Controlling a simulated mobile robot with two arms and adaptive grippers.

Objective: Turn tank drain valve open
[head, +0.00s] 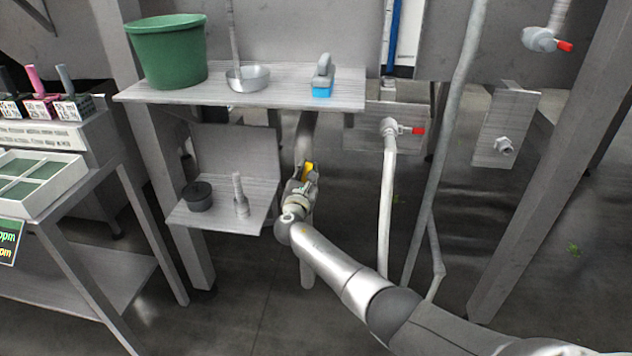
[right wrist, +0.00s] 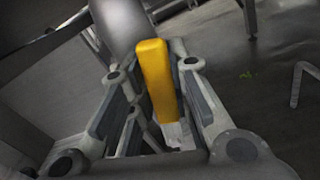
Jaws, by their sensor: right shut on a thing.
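The drain valve's yellow lever (head: 308,170) shows beside the grey vertical pipe (head: 306,130), below the upper shelf. My right gripper (head: 302,188) is at the lever and covers part of it and of the valve body. In the right wrist view the yellow lever (right wrist: 155,75) stands between the two fingers, and my right gripper is shut on it. The lever's pale lower end (right wrist: 177,135) shows there too. The lever points up, slightly tilted. My left gripper is in no view.
The upper shelf (head: 150,97) bears a green bucket (head: 168,55), a metal ladle (head: 247,78) and a blue-and-grey brush (head: 322,76). A lower shelf (head: 225,222) holds a dark round pot (head: 199,196). Red-handled taps (head: 417,131) and pipes (head: 386,215) stand to the right.

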